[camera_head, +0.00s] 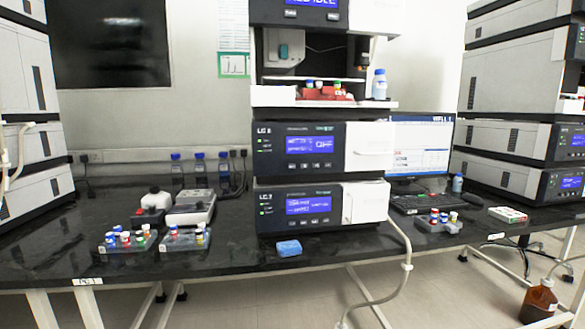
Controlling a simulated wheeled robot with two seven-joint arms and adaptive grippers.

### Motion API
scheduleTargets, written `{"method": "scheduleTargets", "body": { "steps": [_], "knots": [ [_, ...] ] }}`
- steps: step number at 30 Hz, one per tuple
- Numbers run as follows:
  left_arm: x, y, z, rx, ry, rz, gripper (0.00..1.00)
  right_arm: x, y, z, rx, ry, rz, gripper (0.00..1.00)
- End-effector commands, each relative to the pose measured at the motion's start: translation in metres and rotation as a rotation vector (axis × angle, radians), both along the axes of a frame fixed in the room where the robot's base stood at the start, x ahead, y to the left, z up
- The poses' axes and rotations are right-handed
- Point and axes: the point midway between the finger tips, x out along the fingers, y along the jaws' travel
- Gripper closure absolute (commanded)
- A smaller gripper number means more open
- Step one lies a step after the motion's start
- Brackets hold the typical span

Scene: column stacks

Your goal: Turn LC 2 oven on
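A column stack of instrument modules stands on the black bench in the middle of the head view. Its middle module (335,165) has a label at the upper left that looks like LC 2. A blue screen (310,145) on it shows a boxed word that looks like OFF, with a row of small buttons below. The module under it (283,226) has a similar label, a blue screen (308,205) with small text, and a white front panel (368,202). Neither of my grippers is in view.
Vial racks (128,238) and a small balance-like device (190,207) stand left of the stack. A blue block (288,248) lies before it. A monitor (422,145) and keyboard (427,204) are to the right. A pale tube (405,262) hangs over the bench's front edge.

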Motion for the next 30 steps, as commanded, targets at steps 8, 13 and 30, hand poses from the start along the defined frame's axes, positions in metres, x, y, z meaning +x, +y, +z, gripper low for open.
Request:
{"method": "scheduleTargets", "body": {
  "steps": [8,13,30],
  "knots": [
    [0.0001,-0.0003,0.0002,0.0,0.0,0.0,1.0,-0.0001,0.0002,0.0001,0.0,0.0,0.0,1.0],
    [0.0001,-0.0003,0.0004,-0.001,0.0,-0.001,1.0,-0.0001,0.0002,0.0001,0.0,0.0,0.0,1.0],
    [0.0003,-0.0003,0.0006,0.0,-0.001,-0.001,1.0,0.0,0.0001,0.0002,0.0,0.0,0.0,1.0]
  ]
}}
